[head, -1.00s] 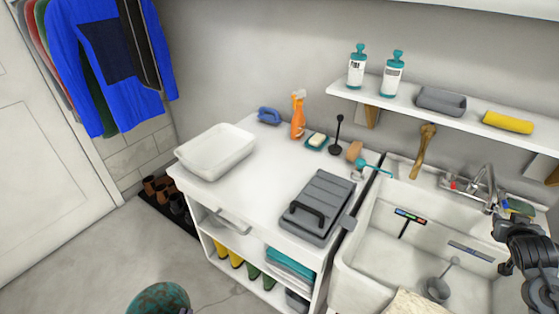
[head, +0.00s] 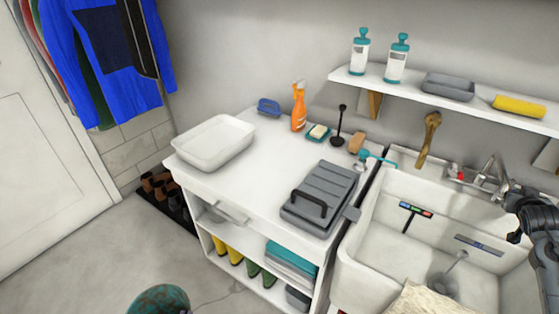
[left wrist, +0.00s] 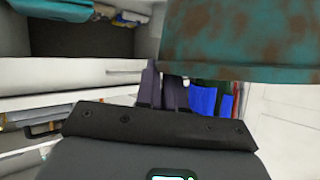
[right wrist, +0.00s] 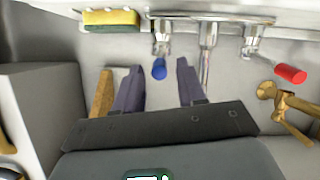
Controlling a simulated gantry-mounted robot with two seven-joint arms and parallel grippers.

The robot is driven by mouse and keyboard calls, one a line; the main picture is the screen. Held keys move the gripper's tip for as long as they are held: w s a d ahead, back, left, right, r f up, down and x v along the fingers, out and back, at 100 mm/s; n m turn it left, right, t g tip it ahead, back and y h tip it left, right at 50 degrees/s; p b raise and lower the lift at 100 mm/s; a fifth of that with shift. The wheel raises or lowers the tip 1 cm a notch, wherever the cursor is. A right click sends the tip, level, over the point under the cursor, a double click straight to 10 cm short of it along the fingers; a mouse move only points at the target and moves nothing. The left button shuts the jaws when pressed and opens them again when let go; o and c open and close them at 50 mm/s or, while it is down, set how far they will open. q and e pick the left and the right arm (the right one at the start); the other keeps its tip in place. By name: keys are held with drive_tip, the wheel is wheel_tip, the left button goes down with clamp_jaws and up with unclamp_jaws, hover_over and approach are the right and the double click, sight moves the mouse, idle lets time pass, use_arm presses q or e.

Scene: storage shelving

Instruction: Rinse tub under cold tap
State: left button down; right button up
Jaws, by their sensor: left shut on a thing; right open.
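A teal tub with brown stains (left wrist: 245,38) fills the upper right of the left wrist view. It also shows at the bottom edge of the head view (head: 160,300). My left gripper (left wrist: 165,70) is shut on it, though the contact is partly hidden. The cold tap's blue handle (right wrist: 158,69) lies between the spread fingers of my open right gripper (right wrist: 160,66). The metal spout (right wrist: 208,55) is just right of it, and the red handle (right wrist: 290,74) is farther right. In the head view my right arm hides the cold tap.
The white sink (head: 350,262) holds a squeegee (head: 410,213) and a strainer. The floor at left is mostly clear.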

sight(512, 188)
drive_tip(key=shift+b+x, duration=0.3)
drive_tip(key=shift+x, duration=1.25)
clamp_jaws()
